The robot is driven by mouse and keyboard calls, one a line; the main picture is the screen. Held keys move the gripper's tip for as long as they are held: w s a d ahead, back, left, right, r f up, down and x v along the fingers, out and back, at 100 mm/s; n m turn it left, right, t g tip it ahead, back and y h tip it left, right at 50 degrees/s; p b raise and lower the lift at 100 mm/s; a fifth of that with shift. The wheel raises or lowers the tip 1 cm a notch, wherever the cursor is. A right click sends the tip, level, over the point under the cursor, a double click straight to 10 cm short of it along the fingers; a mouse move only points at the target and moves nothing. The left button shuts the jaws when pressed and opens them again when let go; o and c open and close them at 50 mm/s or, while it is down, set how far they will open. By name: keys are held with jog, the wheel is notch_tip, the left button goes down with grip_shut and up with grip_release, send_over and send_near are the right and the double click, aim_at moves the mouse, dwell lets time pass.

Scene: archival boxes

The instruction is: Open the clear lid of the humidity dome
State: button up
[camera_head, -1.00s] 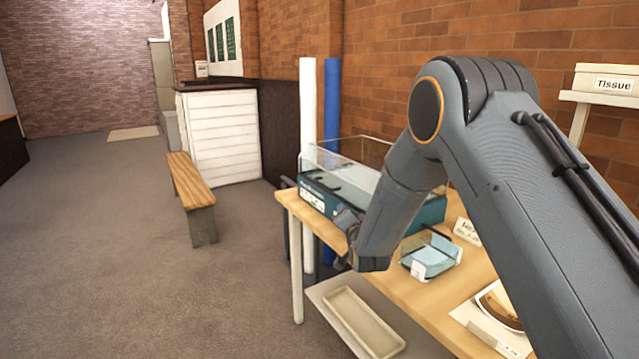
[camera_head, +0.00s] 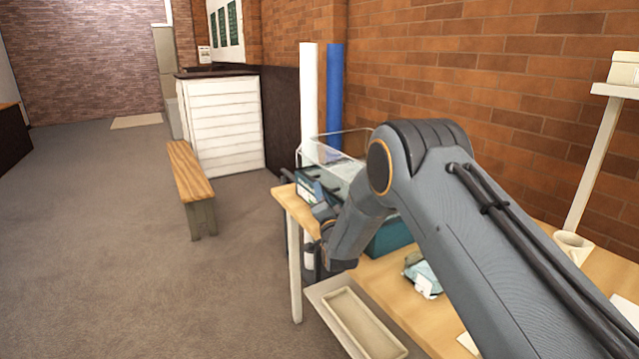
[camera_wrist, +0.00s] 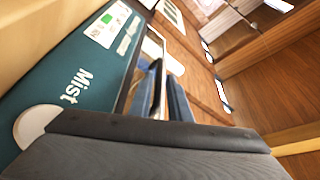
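The humidity dome is a long box with a teal base (camera_head: 388,240) and a clear lid (camera_head: 335,148) on the wooden table in the head view. Its right part is hidden behind my arm. In the wrist view the teal front (camera_wrist: 75,75) fills the left, with the word "Mist" and a white label. My gripper (camera_head: 318,212) is at the front of the dome, near its left end. Its blue-grey fingers (camera_wrist: 165,92) show in the wrist view beside the dome's dark upper edge. I cannot tell whether they touch the lid or hold anything.
The wooden table (camera_head: 290,205) has a small light-blue item (camera_head: 424,275) and a cream cup (camera_head: 572,246) on it. A shallow tray (camera_head: 362,325) lies low in front. White and blue rolls (camera_head: 335,95) stand behind. A bench (camera_head: 190,175) stands left; the floor between is clear.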

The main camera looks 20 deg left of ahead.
jog(key=shift+x, duration=2.4)
jog(key=shift+c, duration=0.4)
grip_shut()
